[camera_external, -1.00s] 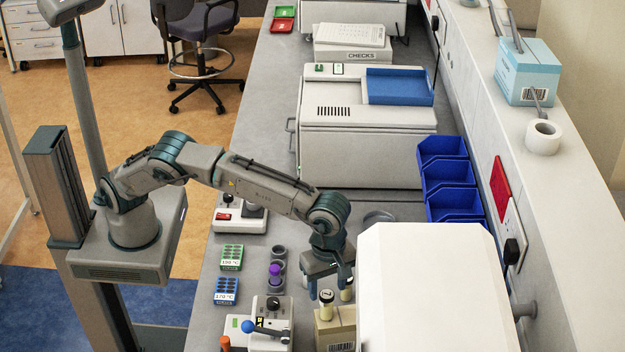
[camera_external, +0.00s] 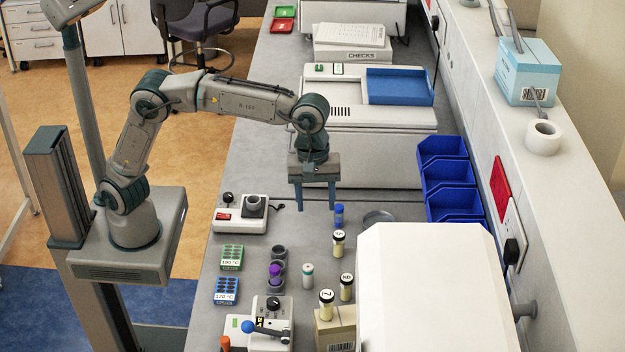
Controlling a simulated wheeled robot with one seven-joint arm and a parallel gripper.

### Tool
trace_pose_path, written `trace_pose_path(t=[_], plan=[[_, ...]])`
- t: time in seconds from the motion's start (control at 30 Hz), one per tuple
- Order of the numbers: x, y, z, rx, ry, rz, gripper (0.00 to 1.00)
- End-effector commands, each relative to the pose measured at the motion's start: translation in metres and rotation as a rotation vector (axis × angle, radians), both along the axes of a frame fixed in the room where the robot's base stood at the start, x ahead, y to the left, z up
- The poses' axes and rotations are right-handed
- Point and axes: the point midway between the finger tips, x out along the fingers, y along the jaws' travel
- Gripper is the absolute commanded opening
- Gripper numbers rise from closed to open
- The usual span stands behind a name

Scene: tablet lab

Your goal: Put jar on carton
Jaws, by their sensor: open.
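A jar (camera_external: 326,305) with a cream lid marked 7 stands upright on top of a tan carton (camera_external: 335,338) with a barcode, at the front of the bench. My gripper (camera_external: 317,207) is open and empty. It points down, well above the bench and behind the jar and carton, apart from both. Another jar (camera_external: 346,288) with a similar numbered lid stands just behind the carton. A further numbered jar (camera_external: 338,244) stands farther back on the bench.
A blue vial (camera_external: 339,215) and a teal-capped vial (camera_external: 307,275) stand nearby. A large white machine (camera_external: 435,285) borders the carton on the right. Blue bins (camera_external: 450,180) stand at the back right. Tube racks (camera_external: 231,257) and a lever device (camera_external: 265,325) are left.

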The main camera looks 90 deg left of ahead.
Motion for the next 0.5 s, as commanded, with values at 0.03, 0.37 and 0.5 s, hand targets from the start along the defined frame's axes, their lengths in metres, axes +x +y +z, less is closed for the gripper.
trace_pose_path(t=[0.03, 0.37, 0.5], plan=[[-0.013, 0.021, 0.007, -0.011, -0.023, -0.068, 0.52], [-0.114, 0.112, 0.015, 0.034, -0.203, -0.619, 0.52], [-0.165, 0.138, 0.005, 0.105, -0.273, -0.868, 0.52]])
